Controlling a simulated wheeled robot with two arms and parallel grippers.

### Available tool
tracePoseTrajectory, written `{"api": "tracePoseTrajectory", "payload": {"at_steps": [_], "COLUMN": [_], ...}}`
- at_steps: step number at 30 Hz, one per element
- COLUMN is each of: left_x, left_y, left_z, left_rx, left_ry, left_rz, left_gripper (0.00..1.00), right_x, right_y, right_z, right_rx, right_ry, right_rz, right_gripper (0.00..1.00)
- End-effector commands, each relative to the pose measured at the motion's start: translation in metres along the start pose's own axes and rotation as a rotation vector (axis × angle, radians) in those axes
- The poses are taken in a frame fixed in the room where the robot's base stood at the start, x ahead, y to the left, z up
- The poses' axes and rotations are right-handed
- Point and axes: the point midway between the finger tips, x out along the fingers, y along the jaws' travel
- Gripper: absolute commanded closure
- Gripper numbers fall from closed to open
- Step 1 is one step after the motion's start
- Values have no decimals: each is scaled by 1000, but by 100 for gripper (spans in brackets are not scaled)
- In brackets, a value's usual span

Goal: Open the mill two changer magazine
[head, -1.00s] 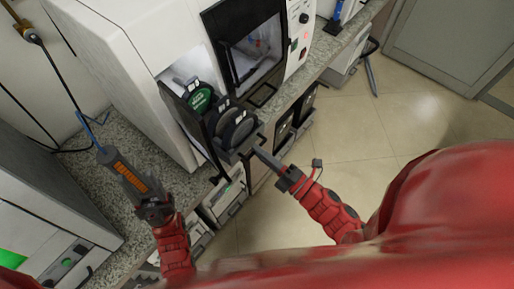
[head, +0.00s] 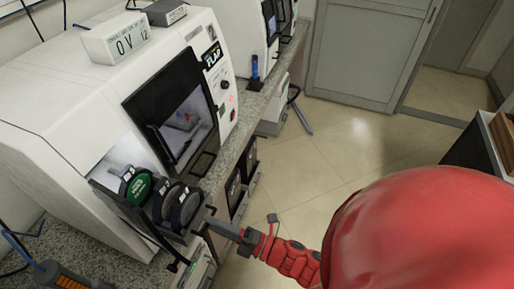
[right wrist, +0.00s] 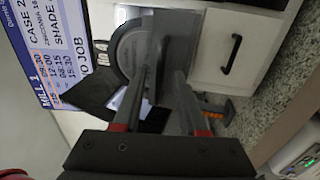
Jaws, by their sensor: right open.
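The mill with the open work window (head: 178,110) has its changer magazine (head: 118,205) swung or slid out at its lower left front. The magazine is a dark tray holding a green disc (head: 138,187) and grey discs (head: 184,208). My right gripper (head: 208,222) is at the magazine's outer end, close to its front edge. In the right wrist view, the two fingers (right wrist: 166,75) are apart, and a grey disc (right wrist: 130,50) shows beyond them. Whether they touch the magazine is unclear. My left gripper is out of view.
A grey tool with an orange strip (head: 62,276) is at the lower left, over the speckled counter (head: 110,257). Another machine (head: 240,25) stands behind.

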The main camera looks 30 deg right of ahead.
Motion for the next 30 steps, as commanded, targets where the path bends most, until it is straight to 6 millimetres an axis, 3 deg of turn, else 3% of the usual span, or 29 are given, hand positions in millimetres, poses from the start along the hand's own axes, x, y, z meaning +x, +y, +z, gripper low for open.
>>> {"api": "tracePoseTrajectory", "payload": {"at_steps": [8, 21, 30], "left_x": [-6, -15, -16], "left_y": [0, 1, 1], "left_z": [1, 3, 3], "left_rx": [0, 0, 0], "left_ry": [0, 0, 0], "left_rz": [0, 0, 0], "left_gripper": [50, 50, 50], "right_x": [-38, -143, -172], "right_y": [-3, -3, -1], "right_z": [1, 2, 1], "right_rx": [1, 0, 0], "right_ry": [-7, -9, -4], "right_rz": [-5, -5, -3], "right_gripper": [59, 59, 59]}}
